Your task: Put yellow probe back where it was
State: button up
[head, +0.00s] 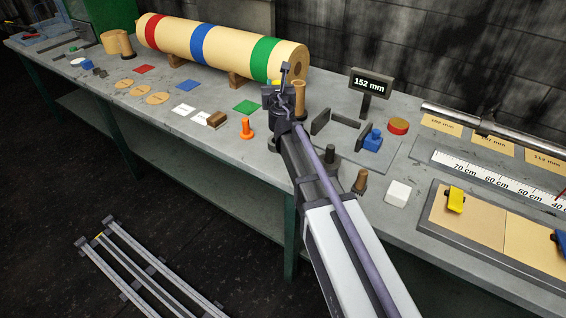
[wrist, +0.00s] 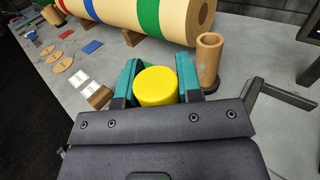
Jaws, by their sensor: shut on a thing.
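The yellow probe (wrist: 155,86) shows as a round yellow top between the two teal fingers of my gripper (wrist: 158,84) in the wrist view. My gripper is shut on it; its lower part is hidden. In the head view my gripper (head: 277,90) is over the bench, in front of the right end of the banded roll, and only a sliver of yellow (head: 277,82) shows there. A brown tube (head: 299,98) stands upright just right of my gripper; it also shows in the wrist view (wrist: 209,58), close to the right finger.
The tan roll (head: 221,50) lies on wooden cradles behind. A display reading 152 mm (head: 370,84), dark brackets, a blue piece (head: 373,140) and a white block (head: 398,193) are to the right.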

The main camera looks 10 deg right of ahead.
notch_tip(320, 180, down, 10)
jog(key=b, duration=1)
jog(key=shift+w+f, duration=0.2)
jog(key=shift+w, duration=0.05)
jog(key=o, duration=0.9)
jog(key=shift+a, duration=0.1)
jog(key=shift+o, duration=0.2)
jog(key=shift+r, duration=0.1)
jog(key=s+a, duration=0.1)
jog(key=s, duration=1.1)
jog(key=shift+a, duration=0.3)
jog(key=shift+r, duration=0.15)
